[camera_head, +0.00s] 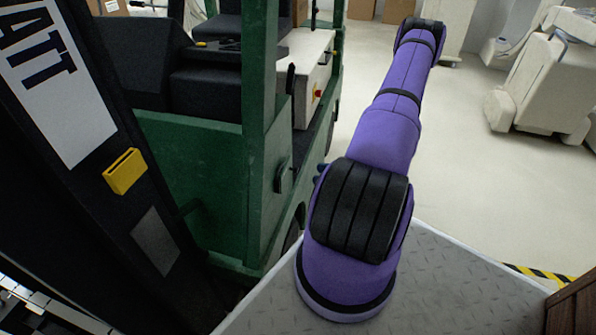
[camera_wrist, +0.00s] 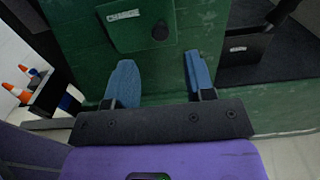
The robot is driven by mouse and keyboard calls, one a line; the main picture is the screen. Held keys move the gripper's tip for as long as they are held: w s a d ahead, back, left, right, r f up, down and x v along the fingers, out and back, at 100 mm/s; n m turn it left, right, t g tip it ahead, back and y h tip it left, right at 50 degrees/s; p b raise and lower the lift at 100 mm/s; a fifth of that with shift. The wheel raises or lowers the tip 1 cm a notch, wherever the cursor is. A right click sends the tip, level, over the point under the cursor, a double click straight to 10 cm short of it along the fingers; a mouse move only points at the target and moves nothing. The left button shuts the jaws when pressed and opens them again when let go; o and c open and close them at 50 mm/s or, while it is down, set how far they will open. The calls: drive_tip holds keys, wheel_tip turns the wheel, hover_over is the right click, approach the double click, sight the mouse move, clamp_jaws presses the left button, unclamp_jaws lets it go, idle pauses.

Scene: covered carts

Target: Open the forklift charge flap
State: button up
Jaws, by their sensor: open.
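The charge flap (camera_wrist: 125,32) is a green panel with rounded corners and a "CHARGE" label, at the top middle of the wrist view. It looks shut against the green body of the forklift. A dark round knob or latch (camera_wrist: 160,31) sits at its lower right. My gripper (camera_wrist: 158,63) has two blue fingers, wide apart with nothing between them, just below the flap in the picture. The fingers appear apart from the flap. In the head view the green forklift (camera_head: 190,160) stands left of my arm; the flap and my gripper cannot be made out there.
In the wrist view, a dark recess with a small label (camera_wrist: 237,49) lies right of the flap, and orange cones (camera_wrist: 24,95) stand at the left. In the head view, a dark post with a yellow block (camera_head: 125,171) is close at left. Open floor (camera_head: 455,130) lies right of my arm.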

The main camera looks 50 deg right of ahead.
drive_tip(key=x, duration=0.7)
drive_tip(key=shift+w, duration=0.25)
drive_tip(key=shift+a, duration=0.1)
clamp_jaws()
